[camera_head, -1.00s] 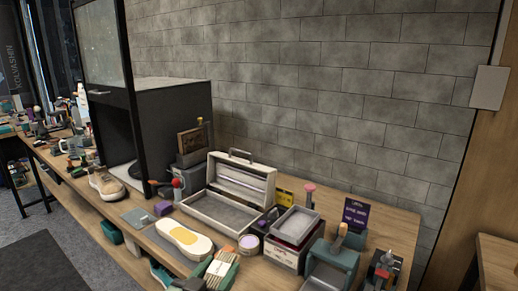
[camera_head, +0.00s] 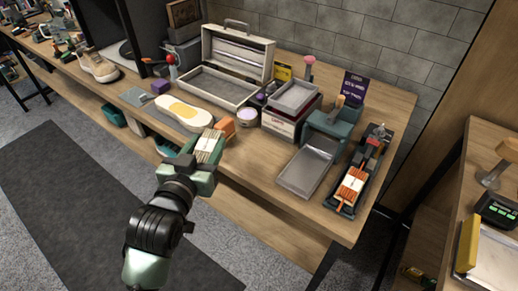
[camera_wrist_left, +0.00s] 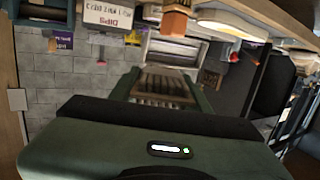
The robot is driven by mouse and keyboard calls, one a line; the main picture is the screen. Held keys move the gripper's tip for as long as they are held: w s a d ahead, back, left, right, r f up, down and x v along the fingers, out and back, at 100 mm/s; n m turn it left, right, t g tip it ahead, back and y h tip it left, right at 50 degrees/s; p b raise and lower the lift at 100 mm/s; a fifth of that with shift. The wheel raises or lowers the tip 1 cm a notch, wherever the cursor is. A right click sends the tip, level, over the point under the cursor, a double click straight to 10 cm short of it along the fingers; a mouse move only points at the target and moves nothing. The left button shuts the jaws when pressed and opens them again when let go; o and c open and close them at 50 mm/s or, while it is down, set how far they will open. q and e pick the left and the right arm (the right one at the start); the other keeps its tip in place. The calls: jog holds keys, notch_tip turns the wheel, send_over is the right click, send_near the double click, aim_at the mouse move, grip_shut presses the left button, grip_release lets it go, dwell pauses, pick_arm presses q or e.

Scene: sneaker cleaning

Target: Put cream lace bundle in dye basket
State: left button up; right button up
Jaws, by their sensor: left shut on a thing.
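The cream lace bundle (camera_head: 207,146) is a pale, striped block held in my left gripper (camera_head: 203,152), above the front edge of the workbench. It also shows between the fingers in the left wrist view (camera_wrist_left: 164,86). A small grey open tray (camera_head: 294,97) sits on a white and dark red labelled box (camera_head: 286,126), to the right of and behind the gripper. This tray may be the dye basket; I cannot tell for sure. Its inside looks empty. My right gripper is not in view.
Near the gripper are a cream shoe sole (camera_head: 184,112), a round tin (camera_head: 247,116) and an orange block (camera_head: 227,127). An open case (camera_head: 238,68) stands behind. A metal tray (camera_head: 306,171) and a rack with an orange bundle (camera_head: 352,184) lie right.

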aim_at(259, 155)
pick_arm(q)
jog(key=w+d+r+m+g+h, duration=0.1)
jog(key=w+d+r+m+h, duration=0.1)
jog(key=w+d, duration=0.3)
jog(key=w+d+r+m+g+h, duration=0.1)
jog(key=w+d+r+m+h, duration=0.1)
jog(key=w+d+r+h, duration=0.2)
jog(key=w+d+r, duration=0.1)
jog(key=d, duration=0.2)
jog(key=shift+r+m+g, duration=0.25)
jog(key=shift+m+g, duration=0.05)
notch_tip(259, 155, down, 20)
jog(key=shift+r+b, duration=0.2)
jog(key=shift+b, duration=0.2)
jog(key=shift+f, duration=0.2)
jog(key=o, duration=1.3)
jog(key=shift+o, duration=0.2)
